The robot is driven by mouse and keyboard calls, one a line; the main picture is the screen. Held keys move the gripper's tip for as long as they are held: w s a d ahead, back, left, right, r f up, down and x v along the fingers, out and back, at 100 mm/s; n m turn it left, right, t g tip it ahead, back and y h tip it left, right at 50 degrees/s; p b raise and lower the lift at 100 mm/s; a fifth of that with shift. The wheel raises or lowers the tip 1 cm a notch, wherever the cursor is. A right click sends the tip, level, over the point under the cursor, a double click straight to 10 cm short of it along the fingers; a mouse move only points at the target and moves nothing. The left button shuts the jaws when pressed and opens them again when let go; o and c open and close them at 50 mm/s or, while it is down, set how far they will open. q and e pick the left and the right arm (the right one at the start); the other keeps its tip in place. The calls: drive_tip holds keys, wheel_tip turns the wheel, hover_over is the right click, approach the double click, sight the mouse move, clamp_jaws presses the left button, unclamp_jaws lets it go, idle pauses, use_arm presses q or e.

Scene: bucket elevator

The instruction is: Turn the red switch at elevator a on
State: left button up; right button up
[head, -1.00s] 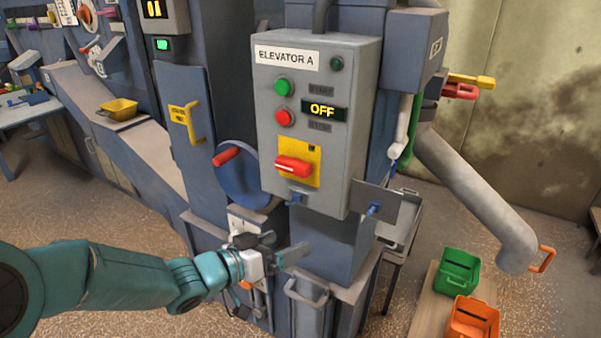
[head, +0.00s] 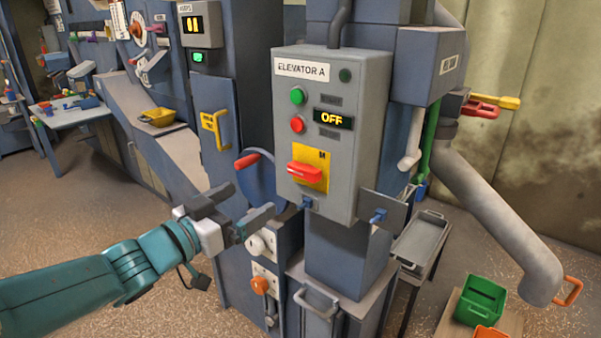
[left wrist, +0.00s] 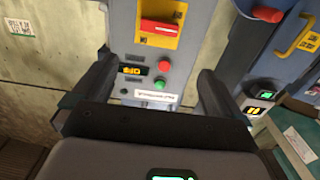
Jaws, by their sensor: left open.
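The red switch (head: 304,172) is a rotary handle on a yellow plate (head: 322,158), lying roughly crosswise. It sits low on the grey ELEVATOR A box (head: 352,95), whose display (head: 333,119) reads OFF. In the left wrist view the red switch (left wrist: 158,27) appears upside down at the top, beyond the fingers. My left gripper (head: 247,202) is open and empty, left of and a little below the switch, apart from it. Its two fingers also show in the left wrist view (left wrist: 155,72). My right gripper is not in view.
A green button (head: 297,96) and a red button (head: 297,125) sit above the switch. A blue wheel with a red handle (head: 247,160) is close behind my left gripper. A small blue lever (head: 377,216) projects at the box's lower right. A grey pipe (head: 490,220) stands right.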

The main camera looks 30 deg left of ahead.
sight(300, 169)
use_arm(q)
drive_tip(key=w, duration=0.5)
drive_tip(key=w+d, duration=0.1)
drive_tip(key=w, duration=0.9)
drive_tip(key=shift+w+d, duration=0.3)
drive_tip(key=shift+w, duration=0.05)
drive_tip(key=c, duration=0.9)
